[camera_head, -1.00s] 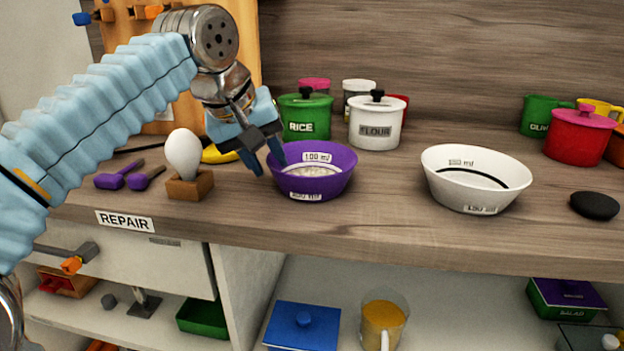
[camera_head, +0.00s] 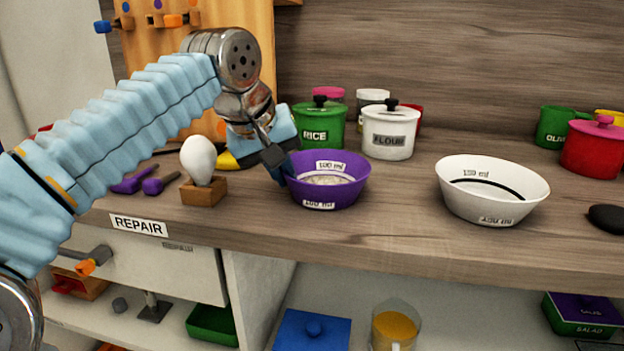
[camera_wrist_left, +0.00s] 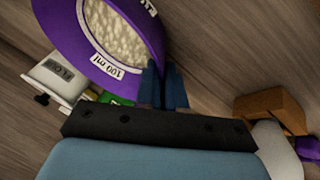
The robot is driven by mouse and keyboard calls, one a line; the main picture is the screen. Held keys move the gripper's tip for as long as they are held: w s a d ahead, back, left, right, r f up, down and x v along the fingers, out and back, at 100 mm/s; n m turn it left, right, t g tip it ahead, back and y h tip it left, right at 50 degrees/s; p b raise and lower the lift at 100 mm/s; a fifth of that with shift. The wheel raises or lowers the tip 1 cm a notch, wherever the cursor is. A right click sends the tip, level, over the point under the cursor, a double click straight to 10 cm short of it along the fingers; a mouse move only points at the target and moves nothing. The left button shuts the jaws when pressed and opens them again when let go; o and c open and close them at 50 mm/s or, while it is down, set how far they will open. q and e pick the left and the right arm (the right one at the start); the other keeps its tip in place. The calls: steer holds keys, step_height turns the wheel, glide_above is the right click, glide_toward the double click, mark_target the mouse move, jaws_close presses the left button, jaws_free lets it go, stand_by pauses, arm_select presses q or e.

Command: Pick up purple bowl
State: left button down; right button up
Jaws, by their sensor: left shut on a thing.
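The purple bowl (camera_head: 326,192) stands upright on the wooden counter, with white labels on its wall and pale grainy contents inside. My left gripper (camera_head: 283,172) is at the bowl's left rim. In the left wrist view, its two blue fingers (camera_wrist_left: 163,88) are close together on the rim of the purple bowl (camera_wrist_left: 75,35). The gripper is shut on the bowl's wall. The fingertips are partly hidden in the head view. My right gripper does not show.
A white bowl (camera_head: 491,190) stands to the right. The rice pot (camera_head: 320,124) and flour pot (camera_head: 389,131) are behind. A white egg-shaped thing on a wooden block (camera_head: 203,192) and purple-headed tools (camera_head: 152,186) lie left. Counter between the bowls is clear.

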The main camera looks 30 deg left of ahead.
arm_select(q)
steer(key=shift+r, duration=0.15)
step_height(320, 180, up, 3)
steer(key=shift+r+p, duration=0.2)
steer(key=shift+p, duration=0.5)
steer(key=s+d+r+p, duration=0.2)
steer(key=s+d+r, duration=0.5)
steer(key=s, duration=0.5)
step_height(320, 180, up, 2)
steer(key=shift+d+r, duration=0.2)
steer(key=shift+d, duration=0.05)
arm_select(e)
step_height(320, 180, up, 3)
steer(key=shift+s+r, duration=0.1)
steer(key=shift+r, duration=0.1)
